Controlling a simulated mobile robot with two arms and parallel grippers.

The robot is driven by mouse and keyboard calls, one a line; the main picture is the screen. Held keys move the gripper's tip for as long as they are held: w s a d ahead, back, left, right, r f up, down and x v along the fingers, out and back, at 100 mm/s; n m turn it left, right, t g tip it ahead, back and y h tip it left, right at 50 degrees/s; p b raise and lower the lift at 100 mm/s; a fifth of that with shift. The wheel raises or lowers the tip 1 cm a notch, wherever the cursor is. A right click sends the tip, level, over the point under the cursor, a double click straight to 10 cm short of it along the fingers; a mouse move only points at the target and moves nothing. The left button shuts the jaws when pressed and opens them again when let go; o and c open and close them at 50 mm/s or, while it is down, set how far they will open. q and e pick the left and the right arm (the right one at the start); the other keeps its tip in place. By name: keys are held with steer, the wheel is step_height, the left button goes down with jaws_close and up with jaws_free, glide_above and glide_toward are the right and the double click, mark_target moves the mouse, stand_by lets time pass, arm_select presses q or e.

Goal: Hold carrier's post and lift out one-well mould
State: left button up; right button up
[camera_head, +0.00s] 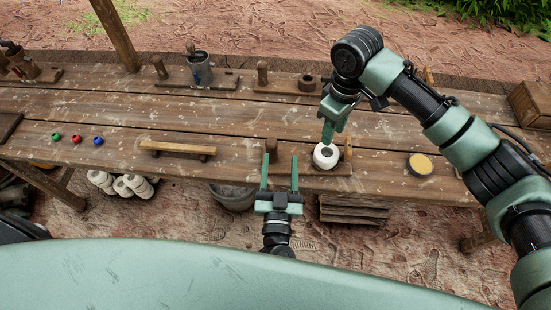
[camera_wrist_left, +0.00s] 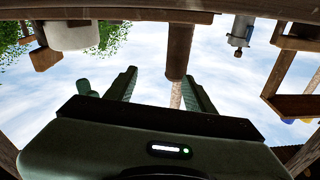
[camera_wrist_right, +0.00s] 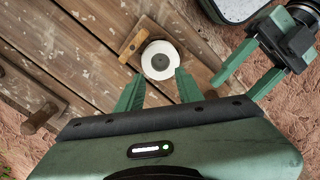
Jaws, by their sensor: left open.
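The carrier (camera_head: 315,167) is a wooden board near the bench's front edge, with an upright post (camera_head: 271,149) at its left end. The white one-well mould (camera_head: 326,158), with a dark round well, sits on it beside a short wooden piece (camera_head: 348,149). My left gripper (camera_head: 280,158) is open in front of the post. In the left wrist view the post (camera_wrist_left: 180,45) stands just beyond the fingertips, nearer the right finger. My right gripper (camera_wrist_right: 158,75) is open above the mould (camera_wrist_right: 160,60), its fingers pointing down at it. Contact with the mould is unclear.
A yellow-topped round dish (camera_head: 420,164) lies right of the carrier. A raised wooden bar (camera_head: 178,149) and small coloured balls (camera_head: 77,139) lie left. Behind stand a metal cup (camera_head: 199,70) and another board with a post (camera_head: 262,73). A wooden crate (camera_head: 531,104) stands right.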

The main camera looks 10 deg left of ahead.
arm_select(q)
steer(key=n+g+y, duration=0.1)
steer(key=n+y, duration=0.1)
steer(key=w+a+n+g+y, duration=0.1)
steer(key=n+y, duration=0.1)
steer(key=shift+w+a, duration=0.15)
steer(key=shift+a, duration=0.05)
steer(key=shift+w+a+g, duration=0.15)
steer(key=shift+w+g, duration=0.05)
steer(key=shift+g, duration=0.1)
steer(key=x, duration=0.7)
steer(key=shift+w+a, duration=0.1)
steer(key=shift+a, duration=0.05)
jaws_close()
